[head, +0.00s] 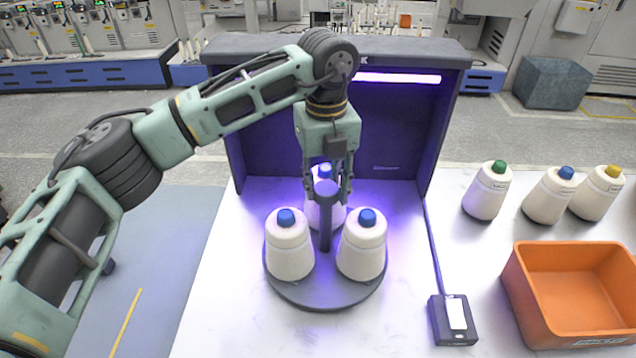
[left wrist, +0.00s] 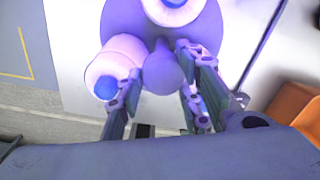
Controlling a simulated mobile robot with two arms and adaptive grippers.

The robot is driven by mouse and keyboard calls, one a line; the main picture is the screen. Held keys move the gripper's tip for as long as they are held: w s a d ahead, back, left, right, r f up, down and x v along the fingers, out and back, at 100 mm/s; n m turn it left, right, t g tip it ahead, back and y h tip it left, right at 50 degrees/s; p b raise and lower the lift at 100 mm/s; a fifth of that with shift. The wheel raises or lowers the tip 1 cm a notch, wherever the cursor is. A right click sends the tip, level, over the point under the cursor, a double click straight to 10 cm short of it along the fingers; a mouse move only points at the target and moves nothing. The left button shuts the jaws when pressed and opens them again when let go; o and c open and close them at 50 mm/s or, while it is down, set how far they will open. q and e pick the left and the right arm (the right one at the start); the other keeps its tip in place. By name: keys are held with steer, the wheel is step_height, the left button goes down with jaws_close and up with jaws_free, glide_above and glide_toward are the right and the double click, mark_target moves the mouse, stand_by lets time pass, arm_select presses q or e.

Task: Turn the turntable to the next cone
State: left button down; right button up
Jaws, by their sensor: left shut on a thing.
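The turntable (head: 325,292) is a dark round plate with a dark post in its middle, topped by a round knob (head: 325,187). Three white cones with blue caps stand upright on it: one front left (head: 289,250), one front right (head: 362,250) and one at the back (head: 325,214), partly hidden by the post and my left gripper. My left gripper (head: 327,195) points down, its fingers on both sides of the knob and shut on it. The left wrist view shows the knob (left wrist: 162,72) between the fingers, with one cone (left wrist: 118,60) beside it and another at the top edge.
A dark hood (head: 400,130) with a violet lamp stands behind the turntable. On the right are cones with green (head: 484,195), blue (head: 549,197) and yellow (head: 597,195) caps, an orange bin (head: 520,290) and a small dark box (head: 455,320) with a cable. The table's front left is clear.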

arm_select(q)
steer(key=shift+a, duration=0.2)
steer(key=c, duration=1.5)
jaws_free()
steer(key=shift+c, duration=0.2)
steer(key=shift+o, duration=1)
steer(key=shift+a, duration=0.15)
arm_select(e)
steer(key=shift+s+d, duration=0.1)
steer(key=shift+s, duration=0.3)
steer(key=shift+w+d, duration=0.1)
steer(key=shift+d, duration=0.05)
arm_select(q)
steer(key=shift+r, duration=0.1)
step_height(320, 180, up, 12)
arm_select(e)
steer(key=shift+w, duration=0.1)
